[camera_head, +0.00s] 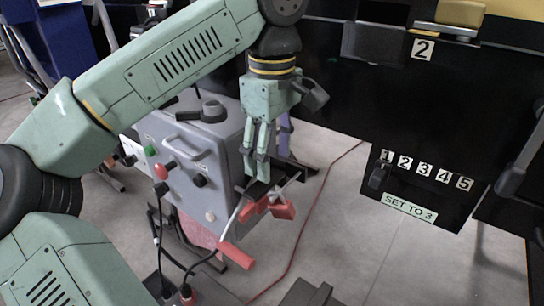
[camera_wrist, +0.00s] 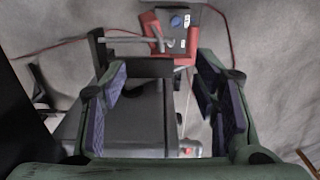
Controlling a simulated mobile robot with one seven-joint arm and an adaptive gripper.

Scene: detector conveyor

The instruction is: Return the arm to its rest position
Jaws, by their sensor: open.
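My green arm reaches across the head view from the left. My gripper (camera_head: 258,172) hangs pointing down from its end, beside the right side of a grey control box (camera_head: 205,165). In the wrist view my gripper (camera_wrist: 165,98) shows two fingers with dark pads set well apart. No held object shows between them. Beyond the fingers are a dark block (camera_wrist: 137,110) and a red-framed part (camera_wrist: 172,38). In the head view the fingertips are just above a dark plate with red parts (camera_head: 268,207); whether they touch cannot be told.
A red-handled lever (camera_head: 237,256) sticks out low in front. At right is a black panel (camera_head: 425,195) numbered 1 to 5, labelled "SET TO 3". Grey floor (camera_head: 345,250) lies open between.

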